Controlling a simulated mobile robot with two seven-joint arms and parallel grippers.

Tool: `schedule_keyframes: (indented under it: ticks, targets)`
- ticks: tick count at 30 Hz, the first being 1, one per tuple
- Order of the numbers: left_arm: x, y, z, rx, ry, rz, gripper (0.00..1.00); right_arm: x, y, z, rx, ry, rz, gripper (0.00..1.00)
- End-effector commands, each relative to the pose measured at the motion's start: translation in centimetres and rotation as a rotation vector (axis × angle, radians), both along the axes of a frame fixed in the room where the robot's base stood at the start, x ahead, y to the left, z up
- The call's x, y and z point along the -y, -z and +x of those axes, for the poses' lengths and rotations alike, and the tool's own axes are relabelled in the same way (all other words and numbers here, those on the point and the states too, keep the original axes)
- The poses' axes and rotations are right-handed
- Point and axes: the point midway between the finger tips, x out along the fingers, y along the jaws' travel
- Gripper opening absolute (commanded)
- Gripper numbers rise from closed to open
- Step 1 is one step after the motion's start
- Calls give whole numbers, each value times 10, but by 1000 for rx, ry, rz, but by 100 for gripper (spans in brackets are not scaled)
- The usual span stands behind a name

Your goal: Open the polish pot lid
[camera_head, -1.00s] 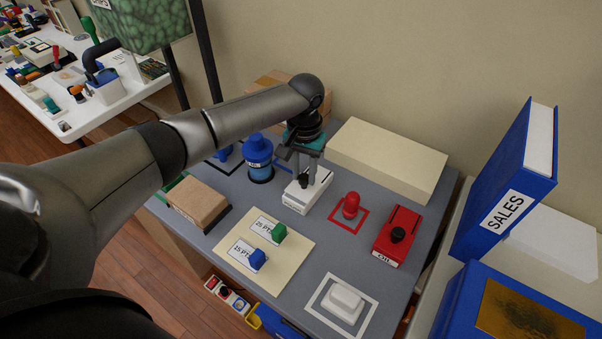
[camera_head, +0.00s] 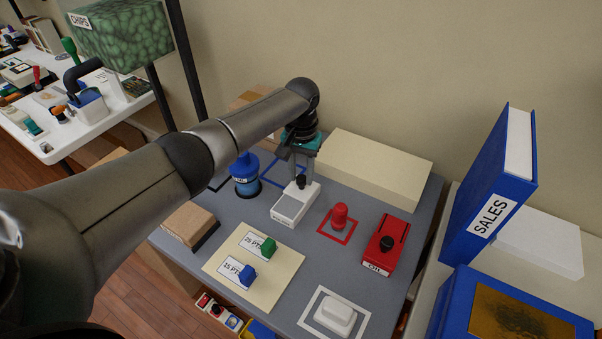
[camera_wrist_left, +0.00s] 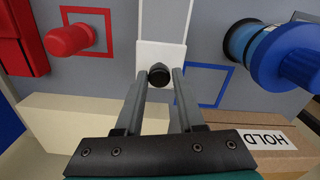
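The polish pot appears to be the low white box (camera_head: 283,214) on the grey table; its label is too small to read. Its lid (camera_wrist_left: 157,112) is a white plate with a black knob (camera_head: 300,181), and sits toward the box's wall side. A greyer area (camera_wrist_left: 163,20) shows on the front part of the box. My left gripper (camera_head: 302,178) points down over the rear end, with one finger on each side of the knob. In the left wrist view the knob (camera_wrist_left: 160,75) sits closely between the fingertips. My right gripper is not in view.
A blue pot (camera_head: 245,185) stands left of the box. A red stamp (camera_head: 339,216) and a red box with black knob (camera_head: 387,247) stand right. A long cream block (camera_head: 375,165) lies behind.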

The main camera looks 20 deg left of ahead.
Motion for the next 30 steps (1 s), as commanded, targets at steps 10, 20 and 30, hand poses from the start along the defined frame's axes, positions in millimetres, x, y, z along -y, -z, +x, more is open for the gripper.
schedule_keyframes:
  ticks: [10,20,30]
  targets:
    - [1,0,0,-1,0,-1,64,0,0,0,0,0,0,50]
    - [1,-22,0,1,0,-2,64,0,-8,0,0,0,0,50]
    - [1,-102,1,3,0,-2,64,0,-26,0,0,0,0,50]
